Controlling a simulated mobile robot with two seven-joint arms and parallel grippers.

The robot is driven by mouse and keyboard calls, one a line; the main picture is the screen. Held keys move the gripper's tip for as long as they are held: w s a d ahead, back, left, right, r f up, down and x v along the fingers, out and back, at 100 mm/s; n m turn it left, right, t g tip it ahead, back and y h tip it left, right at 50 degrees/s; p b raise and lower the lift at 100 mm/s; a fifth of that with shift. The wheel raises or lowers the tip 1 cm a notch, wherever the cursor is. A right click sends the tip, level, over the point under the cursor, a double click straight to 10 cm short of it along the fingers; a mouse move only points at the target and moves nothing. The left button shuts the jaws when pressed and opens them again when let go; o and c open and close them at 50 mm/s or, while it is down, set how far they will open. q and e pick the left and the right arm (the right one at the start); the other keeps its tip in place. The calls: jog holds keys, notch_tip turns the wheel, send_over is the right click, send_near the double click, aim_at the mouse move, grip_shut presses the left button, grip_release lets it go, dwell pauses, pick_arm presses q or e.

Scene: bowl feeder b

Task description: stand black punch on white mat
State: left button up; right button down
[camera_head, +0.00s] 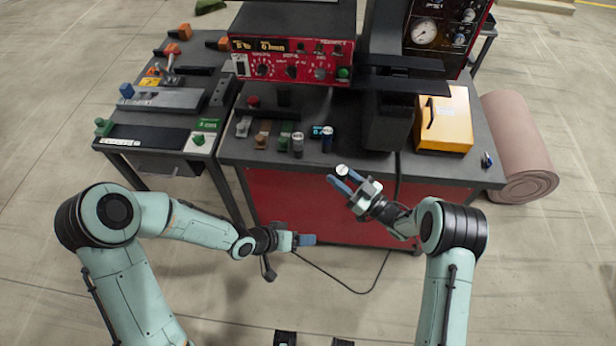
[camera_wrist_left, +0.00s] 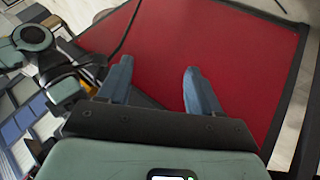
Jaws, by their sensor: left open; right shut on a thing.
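My right gripper (camera_head: 343,177) is at the front edge of the work table, shut on a small cylinder with a pale round top (camera_head: 342,170). Its body is mostly hidden, so I cannot tell if it is the black punch. A grey cylinder (camera_head: 298,146) and a dark blue cylinder (camera_head: 327,141) stand upright on the table behind it. A pale mat (camera_head: 243,127), possibly the white mat, lies at the left of a row of small coloured mats. My left gripper (camera_head: 304,239) is open and empty before the red cabinet front; its fingers show apart in the wrist view (camera_wrist_left: 155,85).
The work table (camera_head: 235,152) carries brown (camera_head: 263,133) and green (camera_head: 285,135) mats, a red control box (camera_head: 290,70), a dark machine column (camera_head: 385,120) and a yellow box (camera_head: 445,120). A side bench (camera_head: 165,115) stands left. A pink roll (camera_head: 518,150) lies right.

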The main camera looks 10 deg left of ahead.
pick_arm(q)
jog(key=w+r+m+t, duration=0.1)
jog(key=w+r+m, duration=0.25)
jog(key=r, duration=0.65)
pick_arm(e)
jog(key=shift+r, duration=0.1)
pick_arm(q)
jog(key=m+t, duration=0.2)
jog(key=m, duration=0.2)
send_near(340, 173)
jog(key=s+a, duration=0.2)
jog(key=r, duration=0.1)
jog(key=shift+r+x, duration=0.15)
jog(key=shift+x, duration=2.85)
jog(key=shift+r+x, duration=0.1)
jog(key=shift+x, duration=2.9)
jog(key=shift+w+d, duration=0.1)
jog(key=shift+c, duration=0.3)
jog(key=c, duration=1)
grip_shut()
pick_arm(e)
jog(key=c, duration=0.6)
grip_release()
